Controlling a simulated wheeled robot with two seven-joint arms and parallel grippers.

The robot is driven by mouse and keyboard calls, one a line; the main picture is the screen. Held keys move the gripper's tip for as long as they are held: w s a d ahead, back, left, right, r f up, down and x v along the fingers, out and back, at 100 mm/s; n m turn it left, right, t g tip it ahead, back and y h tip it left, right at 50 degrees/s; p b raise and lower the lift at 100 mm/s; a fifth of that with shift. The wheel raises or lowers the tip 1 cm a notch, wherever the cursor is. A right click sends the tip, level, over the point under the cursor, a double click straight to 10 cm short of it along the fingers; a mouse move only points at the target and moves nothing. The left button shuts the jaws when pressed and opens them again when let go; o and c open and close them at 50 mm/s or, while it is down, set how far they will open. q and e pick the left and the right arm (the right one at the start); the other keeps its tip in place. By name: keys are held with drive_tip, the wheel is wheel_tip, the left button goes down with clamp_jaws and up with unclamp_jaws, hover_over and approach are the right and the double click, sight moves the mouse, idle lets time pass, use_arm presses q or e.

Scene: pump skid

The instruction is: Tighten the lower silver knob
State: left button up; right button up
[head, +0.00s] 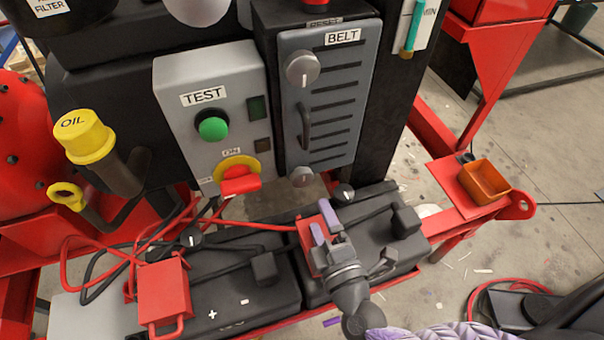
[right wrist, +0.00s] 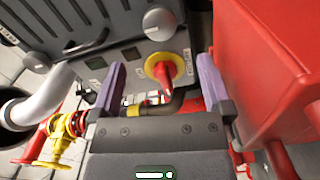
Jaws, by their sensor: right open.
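The lower silver knob (head: 302,177) sits at the bottom end of the grey BELT cover (head: 330,95). It also shows near the top of the right wrist view (right wrist: 157,22), above the red and yellow switch. My right gripper (head: 324,222), with purple fingers, is open and empty. It is below the knob in the head view, apart from it, over the black batteries. Its two fingers (right wrist: 163,80) frame the switch in the right wrist view, with the knob beyond them. My left gripper is not in view.
The upper silver knob (head: 303,68) and a dark handle are on the same cover. Left of it, the TEST box (head: 190,85) carries a green button (head: 213,127) and the red and yellow switch (head: 238,178). Red and black cables (head: 120,245) run over the batteries. An orange tray (head: 484,181) stands right.

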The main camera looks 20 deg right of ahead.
sight(304, 182)
drive_tip(key=w, duration=0.8)
drive_tip(key=shift+w+a, duration=0.15)
drive_tip(key=shift+w, duration=0.05)
drive_tip(key=c, duration=1.3)
